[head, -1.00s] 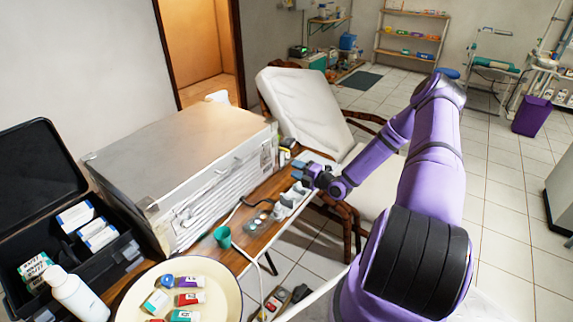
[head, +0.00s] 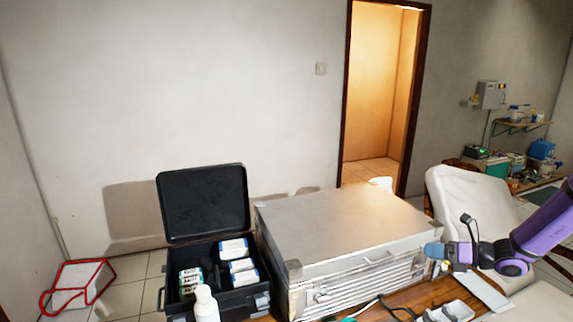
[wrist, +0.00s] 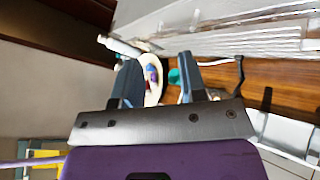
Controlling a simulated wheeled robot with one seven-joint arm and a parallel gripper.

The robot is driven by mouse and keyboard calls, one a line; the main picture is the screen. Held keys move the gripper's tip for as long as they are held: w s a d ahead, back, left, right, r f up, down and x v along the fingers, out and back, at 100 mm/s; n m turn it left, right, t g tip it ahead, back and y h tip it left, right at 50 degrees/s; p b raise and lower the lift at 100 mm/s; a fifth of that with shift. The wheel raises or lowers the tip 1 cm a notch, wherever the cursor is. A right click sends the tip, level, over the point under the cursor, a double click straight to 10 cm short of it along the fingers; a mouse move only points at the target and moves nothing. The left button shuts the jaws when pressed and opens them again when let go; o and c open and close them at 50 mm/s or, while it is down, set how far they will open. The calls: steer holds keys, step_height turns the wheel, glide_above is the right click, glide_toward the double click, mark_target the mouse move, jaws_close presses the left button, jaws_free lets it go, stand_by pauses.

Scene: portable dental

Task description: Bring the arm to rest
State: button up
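My gripper (head: 437,250) is at the right of the head view, at the end of my purple arm, which comes in from the right edge. It appears over the table near the right end of the big metal case. In the wrist view my gripper (wrist: 158,72) has its two blue-grey fingers apart with nothing held between them. A cream bowl (wrist: 151,97) and a green cup (wrist: 174,76) show beyond the fingers. Most of my arm is out of the frame.
The metal case (head: 340,225) stands on the wooden table (head: 400,298). An open black case (head: 205,200) with boxes and a white bottle (head: 206,305) are left of it. A white reclining chair (head: 465,195) is behind my arm. A doorway (head: 380,90) is at the back.

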steer(key=s+a+r+n+g+h, duration=0.35)
steer(key=s+a+r+n, duration=0.3)
steer(key=r+n, duration=0.25)
steer(key=s+a+r+n+g+h, duration=0.2)
steer(key=s+a+r+n+g, duration=0.25)
steer(key=s+r+n, duration=0.35)
steer(key=s+r+n+t+h, duration=0.2)
steer(key=s+r+n, duration=0.4)
steer(key=s, duration=0.3)
steer(key=s+r+n+t+h, duration=0.3)
steer(key=s+r+n+h, duration=0.2)
steer(key=s+n, duration=0.4)
steer(key=shift+s+d+r, duration=0.15)
steer(key=shift+s+r, duration=0.05)
steer(key=shift+r, duration=0.7)
